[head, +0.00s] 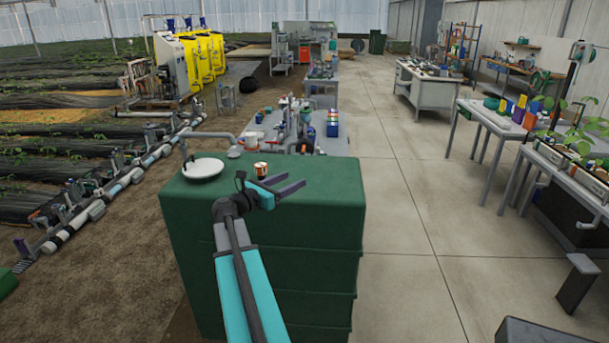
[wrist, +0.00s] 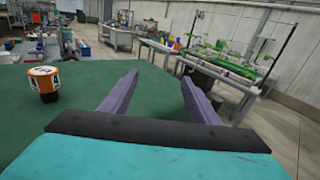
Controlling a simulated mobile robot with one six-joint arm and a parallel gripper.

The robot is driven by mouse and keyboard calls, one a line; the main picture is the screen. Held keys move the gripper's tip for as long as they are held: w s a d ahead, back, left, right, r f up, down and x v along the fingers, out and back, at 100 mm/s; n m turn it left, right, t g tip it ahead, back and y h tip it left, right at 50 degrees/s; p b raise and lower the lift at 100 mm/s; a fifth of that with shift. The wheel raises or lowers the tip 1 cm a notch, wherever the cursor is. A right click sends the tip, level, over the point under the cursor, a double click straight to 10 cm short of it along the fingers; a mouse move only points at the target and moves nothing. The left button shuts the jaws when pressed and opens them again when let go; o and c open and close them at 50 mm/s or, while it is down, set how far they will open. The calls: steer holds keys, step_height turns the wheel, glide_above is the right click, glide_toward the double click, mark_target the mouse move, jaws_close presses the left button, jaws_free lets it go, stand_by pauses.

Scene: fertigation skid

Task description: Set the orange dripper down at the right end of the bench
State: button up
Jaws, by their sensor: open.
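A small orange, white and black cylinder (head: 261,169), which looks like the orange dripper, stands upright on the green tank top (head: 320,177). It also shows in the wrist view (wrist: 43,83), well left of the fingers. My gripper (head: 292,185) is open and empty over the tank top, with its fingers pointing away to the right of the dripper. In the wrist view my gripper (wrist: 160,77) has nothing between its fingers. Several benches are in view; I cannot tell which one the task names. The nearest is a planted bench (head: 560,160) at the right.
A white round lid (head: 203,167) and a grey pipe lie on the tank's left part. A cluttered table (head: 330,145) stands just behind the tank. A grey bench (head: 490,118) and a white desk (head: 432,90) stand further back. The concrete aisle (head: 395,200) is clear.

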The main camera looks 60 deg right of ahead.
steer(key=w+a+f+n+t+y+b, duration=0.15)
steer(key=w+a+f, duration=0.25)
steer(key=a+f, duration=0.6)
steer(key=w+a+f+n+t+y+b, duration=0.15)
steer(key=w+a+f, duration=0.4)
steer(key=f, duration=0.75)
steer(key=w+a+f+n+t+y+b, duration=0.15)
steer(key=w+a+f, duration=0.25)
steer(key=a+f, duration=0.65)
steer(key=s+a+f+m+g+y+b, duration=0.15)
steer(key=s+a+f, duration=0.25)
steer(key=a+f, duration=0.45)
steer(key=s+a+f+m+y+b, duration=0.1)
steer(key=s+a+f+m+y, duration=0.1)
steer(key=s+a+f, duration=0.6)
steer(key=s+a+f+m+y+b, duration=0.1)
steer(key=a+f+m+y, duration=0.1)
steer(key=a+f, duration=0.7)
steer(key=s+a+f+m+g+y, duration=0.1)
steer(key=s+a+f+m+y, duration=0.2)
steer(key=s+a+m, duration=0.4)
steer(key=s+a+f+m+g+y, duration=0.2)
steer(key=s+a+f+m+y, duration=0.1)
steer(key=s+a+f+m, duration=0.2)
steer(key=shift+s+a+m+g+y+b, duration=0.35)
steer(key=shift+s+a+m, duration=0.6)
steer(key=shift+a, duration=0.2)
